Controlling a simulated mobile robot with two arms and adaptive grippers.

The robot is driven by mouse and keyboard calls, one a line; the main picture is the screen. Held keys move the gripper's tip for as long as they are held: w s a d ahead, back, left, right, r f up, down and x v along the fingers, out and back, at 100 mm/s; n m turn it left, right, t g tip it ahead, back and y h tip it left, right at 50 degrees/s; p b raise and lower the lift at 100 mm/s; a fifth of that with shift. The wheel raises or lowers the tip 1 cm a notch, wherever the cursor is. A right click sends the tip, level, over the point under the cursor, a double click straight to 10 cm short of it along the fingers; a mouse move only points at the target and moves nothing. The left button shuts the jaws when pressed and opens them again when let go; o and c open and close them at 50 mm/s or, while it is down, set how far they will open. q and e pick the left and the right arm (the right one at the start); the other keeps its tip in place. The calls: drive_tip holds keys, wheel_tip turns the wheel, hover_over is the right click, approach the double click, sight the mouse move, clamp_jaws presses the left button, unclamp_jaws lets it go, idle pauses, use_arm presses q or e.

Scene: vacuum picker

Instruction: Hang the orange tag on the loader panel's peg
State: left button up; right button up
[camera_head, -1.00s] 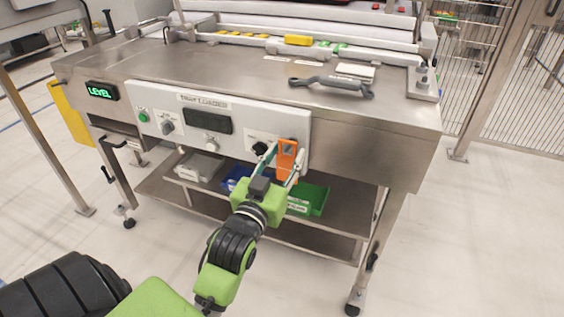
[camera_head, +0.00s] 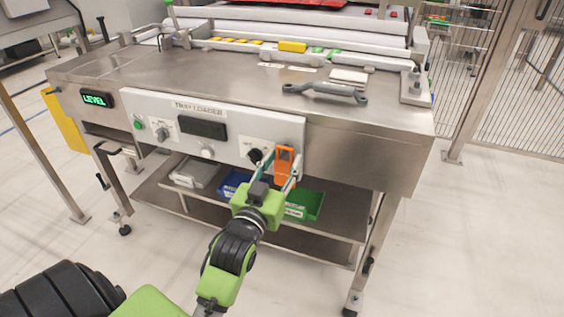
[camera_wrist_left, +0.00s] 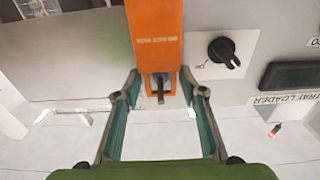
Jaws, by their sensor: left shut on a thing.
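The orange tag (camera_head: 284,168) is upright at the right end of the white loader panel (camera_head: 225,140). My left gripper (camera_head: 275,168) is shut on the tag, with one finger at each side of it. The wrist view shows the tag (camera_wrist_left: 155,28) between the fingertips (camera_wrist_left: 160,86). A dark peg-like part (camera_wrist_left: 158,82) shows in the opening at the tag's end. I cannot tell how far it passes through, or whether it bears the tag. My right gripper is not in view.
A black knob (camera_head: 255,156) sits just left of the tag on the panel; it also shows in the wrist view (camera_wrist_left: 224,52). A grey handle (camera_head: 325,93) lies on the steel top. Blue (camera_head: 233,181) and green (camera_head: 306,205) bins stand on the shelf below.

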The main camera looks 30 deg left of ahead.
use_arm(q)
drive_tip(key=o, duration=1)
drive_tip(key=shift+o, duration=0.2)
